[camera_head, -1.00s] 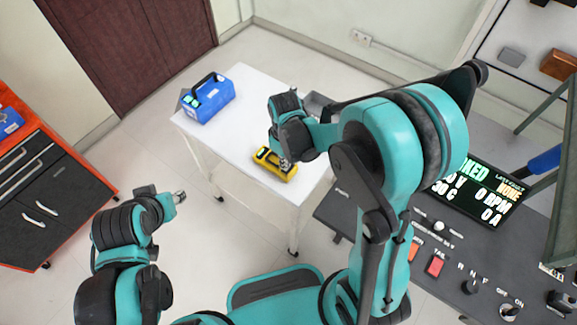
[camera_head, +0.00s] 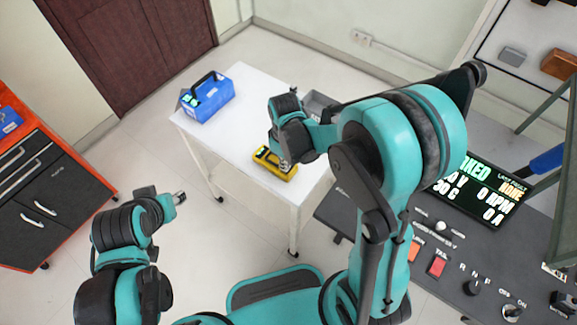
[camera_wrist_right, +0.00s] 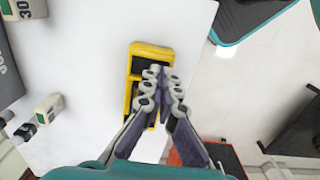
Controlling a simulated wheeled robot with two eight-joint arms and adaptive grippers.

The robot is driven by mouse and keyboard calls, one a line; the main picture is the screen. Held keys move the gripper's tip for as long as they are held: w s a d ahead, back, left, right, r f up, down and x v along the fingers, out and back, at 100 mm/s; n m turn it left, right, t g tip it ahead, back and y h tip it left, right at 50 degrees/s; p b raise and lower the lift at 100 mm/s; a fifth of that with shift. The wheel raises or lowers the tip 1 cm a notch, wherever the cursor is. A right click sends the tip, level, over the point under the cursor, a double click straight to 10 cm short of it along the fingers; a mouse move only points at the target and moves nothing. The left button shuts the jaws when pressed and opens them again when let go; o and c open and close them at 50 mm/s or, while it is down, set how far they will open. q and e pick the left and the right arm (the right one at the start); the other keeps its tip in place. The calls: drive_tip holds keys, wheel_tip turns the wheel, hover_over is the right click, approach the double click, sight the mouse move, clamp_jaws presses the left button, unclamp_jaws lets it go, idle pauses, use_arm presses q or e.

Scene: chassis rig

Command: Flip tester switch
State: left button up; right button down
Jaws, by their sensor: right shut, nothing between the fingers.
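The yellow tester (camera_head: 262,153) lies on the white table near its front edge. It also shows in the right wrist view (camera_wrist_right: 152,50), with a dark face partly hidden by my fingers. My right gripper (camera_head: 285,166) is at the tester's right end in the head view. In the wrist view its fingertips (camera_wrist_right: 168,76) are together and empty, over the tester's right side. I cannot tell if they touch it. The tester's switch cannot be made out. My left gripper (camera_head: 181,197) is off to the left, away from the table; its fingers are too small to judge.
A blue case (camera_head: 208,98) with a handle stands on the white table (camera_head: 240,135) at the far left. A grey bin (camera_head: 318,103) sits behind my right wrist. A dark control desk (camera_head: 405,265) with a screen is at right, an orange cabinet (camera_head: 70,215) at left.

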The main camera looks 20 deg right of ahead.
drive_tip(key=shift+f+b, duration=0.4)
drive_tip(key=shift+f, duration=0.05)
drive_tip(key=shift+r, duration=0.1)
drive_tip(key=shift+r+p, duration=2.7)
drive_tip(key=shift+r, duration=0.75)
drive_tip(key=s+d+r+m+t+b, duration=0.3)
drive_tip(key=s+r+m+t, duration=0.4)
drive_tip(key=s+r, duration=0.3)
drive_tip(key=shift+s+d+m, duration=0.15)
drive_tip(key=shift+d+m, duration=0.15)
drive_tip(key=shift+d, duration=0.55)
